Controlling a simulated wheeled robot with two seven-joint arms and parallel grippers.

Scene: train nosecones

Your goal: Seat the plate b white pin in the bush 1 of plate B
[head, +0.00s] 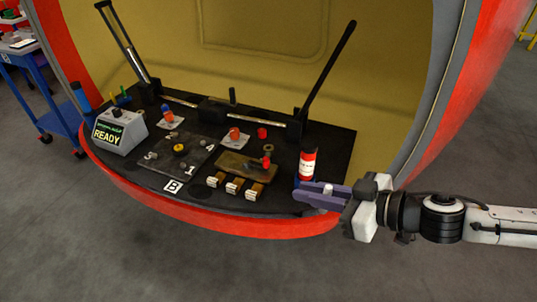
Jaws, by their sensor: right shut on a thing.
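My right gripper (312,196) reaches in from the right at the front right of the black deck. Its purple fingers are shut on a small white piece, which I take for the white pin (327,189). The pin is held well to the right of plate B (152,168), a dark flat plate behind the "B" tag (172,187). The plate carries digit marks, a yellow round part (180,149) and small grey bushes. Bush 1 would be by the "1" mark (190,170); its hole is too small to make out. My left gripper is out of view.
A "READY" box (118,131) stands left. Two black levers rise behind.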

